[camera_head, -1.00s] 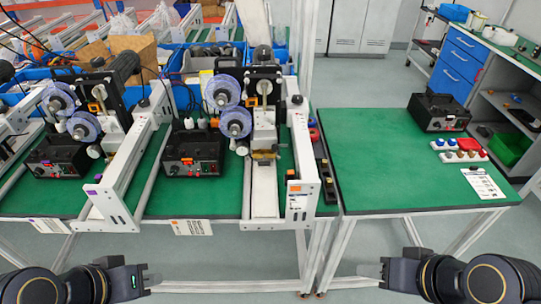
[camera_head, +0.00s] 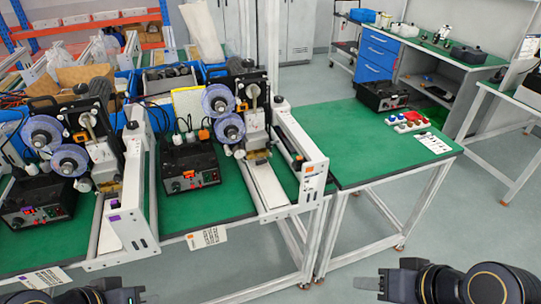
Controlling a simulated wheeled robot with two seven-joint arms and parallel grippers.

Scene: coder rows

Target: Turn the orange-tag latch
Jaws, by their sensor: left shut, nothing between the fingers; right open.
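An orange tag (camera_head: 309,169) is on the white end plate of the right-hand coder machine (camera_head: 313,182), at the front edge of the green table. A small dark part (camera_head: 298,163) sits beside the tag; I cannot tell whether it is the latch or how it is turned. Another orange tag (camera_head: 190,238) is on a paper label at the table's front edge. My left gripper (camera_head: 146,296) is shut and empty at the bottom edge, below and left of the machine. My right gripper (camera_head: 367,285) is open and empty at the bottom right, below the table. Neither touches anything.
A purple-tagged coder machine (camera_head: 133,222) stands to the left. A black control box (camera_head: 190,166) sits between the machines. The right green table (camera_head: 350,150) is mostly bare, with a black box (camera_head: 381,96) and small coloured parts at its back. Open floor lies at lower right.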

